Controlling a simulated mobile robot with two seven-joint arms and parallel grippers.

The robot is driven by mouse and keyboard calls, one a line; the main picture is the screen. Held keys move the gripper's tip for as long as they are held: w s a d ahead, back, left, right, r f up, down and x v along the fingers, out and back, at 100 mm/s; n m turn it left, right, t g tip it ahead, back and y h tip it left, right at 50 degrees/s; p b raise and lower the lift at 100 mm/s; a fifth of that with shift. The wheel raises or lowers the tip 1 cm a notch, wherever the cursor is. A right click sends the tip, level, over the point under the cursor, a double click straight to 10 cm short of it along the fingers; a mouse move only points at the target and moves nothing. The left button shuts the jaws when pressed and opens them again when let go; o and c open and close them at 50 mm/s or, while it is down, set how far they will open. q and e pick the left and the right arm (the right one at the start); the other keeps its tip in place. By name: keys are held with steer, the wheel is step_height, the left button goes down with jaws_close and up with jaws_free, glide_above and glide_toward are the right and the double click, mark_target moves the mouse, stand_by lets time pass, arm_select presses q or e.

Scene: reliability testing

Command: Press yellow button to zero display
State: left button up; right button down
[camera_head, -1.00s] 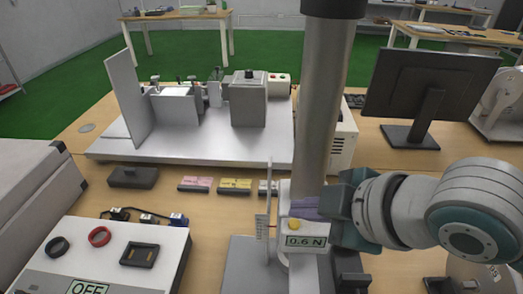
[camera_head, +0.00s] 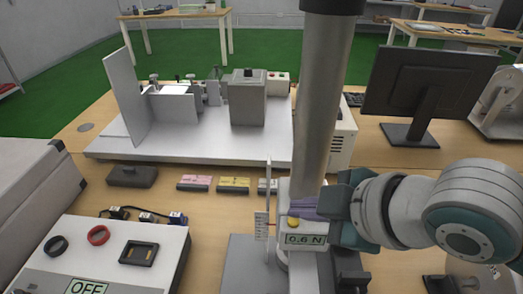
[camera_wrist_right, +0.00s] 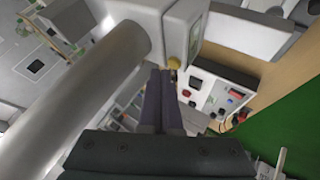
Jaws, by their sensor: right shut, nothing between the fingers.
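The yellow button (camera_head: 293,221) sits on the front of a white force gauge, just above its display (camera_head: 305,239), which reads 0.6 N. My right gripper (camera_head: 298,211) reaches in from the right, its purple fingers shut with nothing between them. The fingertips are right beside the button; I cannot tell whether they touch it. In the right wrist view the button (camera_wrist_right: 174,62) shows just past the tips of the shut fingers (camera_wrist_right: 165,72). The display's face is seen only edge-on there. My left gripper is out of view.
A thick grey column (camera_head: 318,110) rises behind the gauge. A thin upright plate (camera_head: 268,200) stands left of the button. A white control box (camera_head: 110,262) with an OFF display is at the lower left. A monitor (camera_head: 425,85) stands at the right.

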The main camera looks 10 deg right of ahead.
steer(key=shift+f, duration=0.2)
steer(key=shift+f, duration=0.35)
stand_by(0.4)
stand_by(0.4)
steer(key=shift+r+p, duration=0.75)
steer(key=shift+r, duration=0.05)
step_height(320, 180, up, 5)
steer(key=p, duration=0.5)
